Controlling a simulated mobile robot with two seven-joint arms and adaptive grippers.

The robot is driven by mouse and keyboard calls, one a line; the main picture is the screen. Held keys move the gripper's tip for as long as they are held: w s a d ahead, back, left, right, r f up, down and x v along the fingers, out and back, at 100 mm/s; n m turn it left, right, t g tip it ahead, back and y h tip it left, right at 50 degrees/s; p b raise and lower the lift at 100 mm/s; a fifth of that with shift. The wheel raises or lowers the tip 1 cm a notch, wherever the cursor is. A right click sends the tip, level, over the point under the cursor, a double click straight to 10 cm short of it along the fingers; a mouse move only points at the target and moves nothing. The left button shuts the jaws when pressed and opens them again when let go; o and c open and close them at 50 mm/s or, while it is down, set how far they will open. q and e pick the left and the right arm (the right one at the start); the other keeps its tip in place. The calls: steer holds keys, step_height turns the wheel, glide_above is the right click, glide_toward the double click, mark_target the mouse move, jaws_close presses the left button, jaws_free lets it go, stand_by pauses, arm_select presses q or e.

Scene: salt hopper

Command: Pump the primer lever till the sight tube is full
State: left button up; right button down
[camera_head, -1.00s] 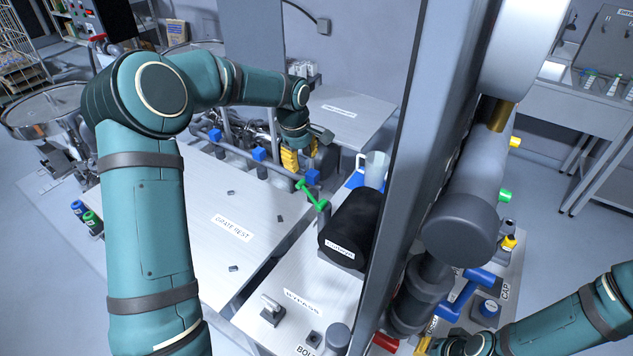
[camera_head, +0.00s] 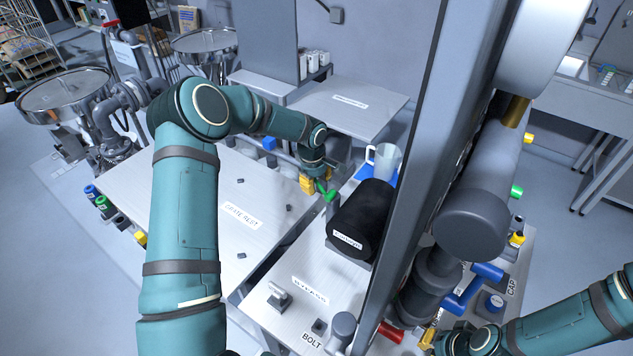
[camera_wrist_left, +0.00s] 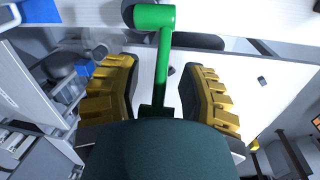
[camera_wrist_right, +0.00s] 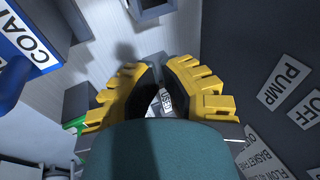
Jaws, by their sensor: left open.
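A green lever with a crossbar handle (camera_head: 328,193) stands behind the black cylinder. In the left wrist view its green handle (camera_wrist_left: 153,18) is at the top, with the stem running down between my fingers. My left gripper (camera_head: 312,185) is open around the stem, with a visible gap on both sides. My right gripper (camera_wrist_right: 160,72) has its yellow fingers close together over labelled panels. I cannot tell whether it holds anything. In the head view it is at the lower edge, partly hidden. I cannot make out a sight tube with certainty.
A tall grey column (camera_head: 425,150) rises between the arms. The grate rest table (camera_head: 200,215) is mostly clear. Blue handles (camera_head: 470,285) and a red one (camera_head: 391,332) sit near the right gripper.

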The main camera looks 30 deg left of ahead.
arm_select(q)
steer(key=shift+f, duration=0.1)
steer(key=shift+c, duration=0.4)
jaws_close()
arm_select(e)
steer(key=shift+b+x, duration=0.7)
steer(key=shift+x, duration=0.1)
arm_select(q)
steer(key=shift+w+a+f+n+g+h+b, duration=0.25)
steer(key=shift+f+h, duration=0.4)
steer(key=shift+h, duration=0.75)
steer(key=shift+s+a+f+m+g+h+b, duration=0.1)
steer(key=shift+s+a+f+h+b, duration=0.2)
steer(key=shift+f+h, duration=0.75)
steer(key=shift+w+a+f+n+g+h+b, duration=0.15)
steer(key=shift+a+f+h+b, duration=0.2)
steer(key=shift+h, duration=1.4)
arm_select(e)
steer(key=shift+s+f, duration=0.1)
steer(key=shift+f, duration=1)
arm_select(q)
steer(key=shift+d, duration=0.1)
